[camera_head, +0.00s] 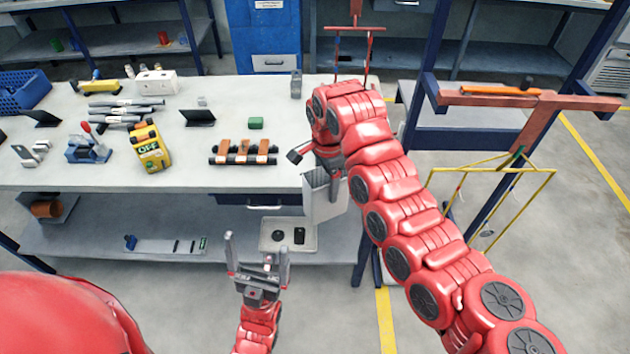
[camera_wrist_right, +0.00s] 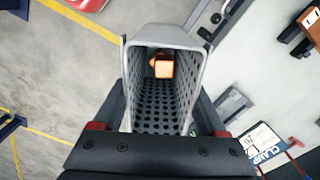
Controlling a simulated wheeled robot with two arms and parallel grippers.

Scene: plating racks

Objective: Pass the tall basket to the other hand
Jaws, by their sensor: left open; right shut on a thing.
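The tall basket (camera_head: 325,197) is a light grey, narrow, deep bin. It hangs upright at the front edge of the workbench, at the end of my right arm. My right gripper (camera_head: 318,168) is shut on it near the top. In the right wrist view the basket (camera_wrist_right: 163,38) opens toward the camera between my fingers. Its perforated inner walls show, with an orange square shape (camera_wrist_right: 163,69) at the far end. My left gripper (camera_head: 257,250) is open and empty, fingers pointing up, lower and left of the basket, apart from it.
The workbench (camera_head: 230,95) holds a yellow device (camera_head: 150,148), a rack with orange-brown pieces (camera_head: 243,152) and several tools. Below, a pale tray (camera_head: 288,222) stands on the lower shelf. A red stand with a yellow wire frame (camera_head: 490,170) is at the right.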

